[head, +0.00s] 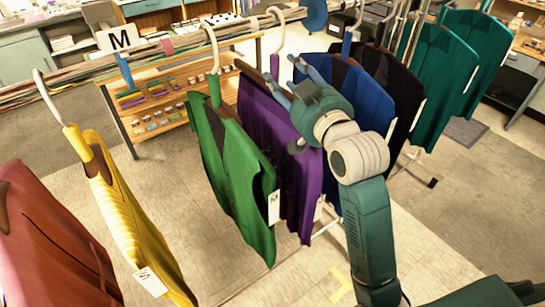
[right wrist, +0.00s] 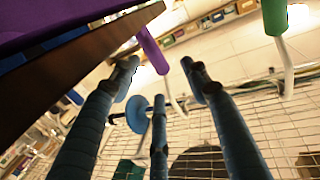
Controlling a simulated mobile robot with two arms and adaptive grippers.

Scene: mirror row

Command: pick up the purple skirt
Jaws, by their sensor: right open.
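The purple skirt (head: 258,115) hangs from the rack between a green garment and a blue one, with a white tag near its lower edge. Its purple hanger neck (head: 275,66) rises to a pale hook on the rail. My right gripper (head: 284,80) is open beside the upper part of this hanger. In the right wrist view, the open fingers (right wrist: 160,78) point toward the purple hanger neck (right wrist: 152,52), which shows just beyond and between the fingertips. Purple cloth (right wrist: 75,12) fills the upper left there. My right arm hides part of the skirt. My left gripper is out of view.
The green garment (head: 240,175) hangs close on the left, and the blue garment (head: 368,100) close on the right behind my arm. A yellow striped garment (head: 125,215) hangs farther left. An "M" sign (head: 119,39) sits on the rail. A wooden shelf (head: 120,128) stands behind.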

